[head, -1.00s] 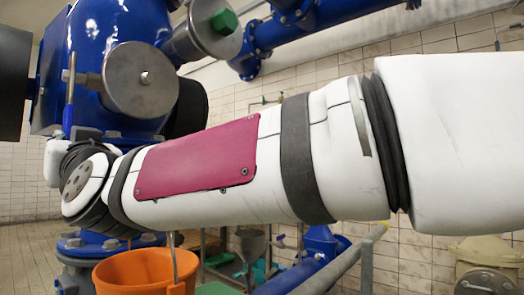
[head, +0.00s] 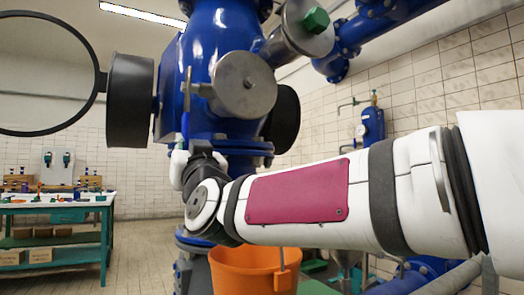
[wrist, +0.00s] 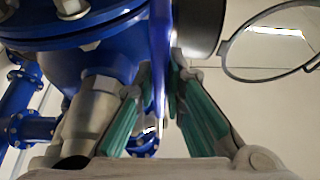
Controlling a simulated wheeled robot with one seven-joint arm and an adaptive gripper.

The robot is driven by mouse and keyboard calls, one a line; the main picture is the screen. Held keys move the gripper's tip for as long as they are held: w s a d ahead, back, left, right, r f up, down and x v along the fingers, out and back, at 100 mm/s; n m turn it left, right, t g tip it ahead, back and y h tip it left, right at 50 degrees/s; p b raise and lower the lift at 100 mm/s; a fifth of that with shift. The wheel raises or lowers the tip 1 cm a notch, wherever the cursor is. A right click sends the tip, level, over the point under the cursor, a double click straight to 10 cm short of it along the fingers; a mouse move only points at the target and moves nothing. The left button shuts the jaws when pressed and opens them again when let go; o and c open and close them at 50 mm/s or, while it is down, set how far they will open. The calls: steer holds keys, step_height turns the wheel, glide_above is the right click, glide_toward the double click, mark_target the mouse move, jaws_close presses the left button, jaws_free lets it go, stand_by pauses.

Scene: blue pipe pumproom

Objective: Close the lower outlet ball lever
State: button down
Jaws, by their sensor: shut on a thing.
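The blue ball lever (wrist: 159,60) runs between the green-padded fingers of my gripper (wrist: 157,92) in the wrist view. My gripper is shut on it. In the head view a blue strip of the lever (head: 185,124) hangs about upright at the left side of the large blue valve body (head: 222,100). My wrist and forearm hide its lower part and most of the gripper there. A grey metal fitting (wrist: 98,100) stands close beside the left finger in the wrist view.
An orange bucket (head: 245,272) stands below my forearm. A black round housing (head: 130,100) and a large ring (head: 98,80) stick out left of the valve. A green workbench (head: 60,205) stands at far left. The tiled floor between is clear.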

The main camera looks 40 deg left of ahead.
steer(key=shift+w+d+r, duration=0.1)
steer(key=shift+w+r, duration=0.1)
steer(key=shift+w, duration=0.1)
steer(key=c, duration=1.8)
jaws_free()
steer(key=shift+o, duration=0.7)
steer(key=shift+s+f, duration=0.1)
steer(key=shift+s, duration=0.1)
steer(key=v, duration=1.2)
steer(key=shift+w+f, duration=0.1)
steer(key=shift+w, duration=0.1)
